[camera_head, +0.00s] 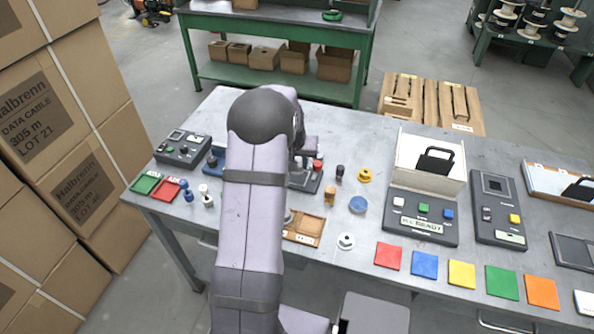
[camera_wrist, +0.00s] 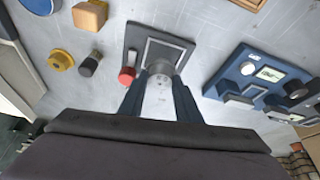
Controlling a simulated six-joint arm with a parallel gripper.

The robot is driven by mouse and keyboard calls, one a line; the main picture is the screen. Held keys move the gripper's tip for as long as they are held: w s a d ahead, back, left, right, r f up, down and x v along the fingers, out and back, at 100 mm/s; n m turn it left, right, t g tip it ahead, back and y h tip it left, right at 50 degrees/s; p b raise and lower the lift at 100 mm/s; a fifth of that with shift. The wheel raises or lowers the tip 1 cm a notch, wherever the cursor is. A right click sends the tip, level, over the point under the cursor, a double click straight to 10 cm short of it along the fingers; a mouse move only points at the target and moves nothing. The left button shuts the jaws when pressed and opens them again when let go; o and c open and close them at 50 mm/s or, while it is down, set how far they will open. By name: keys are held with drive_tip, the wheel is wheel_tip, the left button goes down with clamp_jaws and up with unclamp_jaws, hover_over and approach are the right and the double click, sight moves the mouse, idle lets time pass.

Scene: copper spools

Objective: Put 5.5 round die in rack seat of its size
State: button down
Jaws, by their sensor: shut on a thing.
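My gripper (camera_wrist: 160,80) shows in the wrist view with its two dark blue fingers closed on a small, round, light grey metal piece (camera_wrist: 160,67). I take this piece for the round die; its size marking cannot be read. It is over the near edge of a dark square stand with a grey top (camera_wrist: 168,47); I cannot tell whether it touches the stand. In the head view my arm hides the fingers and the piece. A wooden rack with labelled seats (camera_head: 306,226) lies nearer the front, partly behind my arm. Its corner shows in the wrist view (camera_wrist: 250,2).
A red-topped piece (camera_wrist: 126,76), a dark knob (camera_wrist: 90,63), a yellow knob (camera_wrist: 60,60) and a wooden block (camera_wrist: 90,14) stand close beside the stand. A blue device (camera_wrist: 258,75) is on the other side. A white ringed piece (camera_head: 346,241) stands right of the rack.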

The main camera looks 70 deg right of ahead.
wheel_tip(320, 180, up, 6)
drive_tip(key=shift+w+r+b, duration=0.1)
drive_tip(key=shift+b, duration=0.6)
drive_tip(key=w+a+f+n+t, duration=0.1)
drive_tip(key=w+a+n, duration=0.1)
drive_tip(key=w+a, duration=0.5)
drive_tip(key=w+a+n, duration=0.1)
drive_tip(key=w+a, duration=0.2)
drive_tip(key=w, duration=0.8)
drive_tip(key=s+a+r+m+g+y, duration=0.1)
drive_tip(key=s+a+m+g+y, duration=0.3)
drive_tip(key=m, duration=0.7)
drive_tip(key=s+a+m+g, duration=0.1)
drive_tip(key=s+m+g, duration=0.1)
drive_tip(key=s+m, duration=0.6)
drive_tip(key=shift+w+a+f+m+p, duration=0.1)
drive_tip(key=shift+w+f+m+p, duration=0.4)
drive_tip(key=shift+f, duration=1.05)
drive_tip(key=shift+w+d+f+m+p, duration=0.15)
drive_tip(key=shift+f+p, duration=0.5)
drive_tip(key=shift+f, duration=0.9)
drive_tip(key=shift+w+a+f+m+p, duration=0.25)
drive_tip(key=shift+f+p, duration=0.35)
drive_tip(key=shift+f, duration=0.95)
drive_tip(key=shift+d+f, duration=0.1)
drive_tip(key=shift+f, duration=0.2)
drive_tip(key=shift+f, duration=0.1)
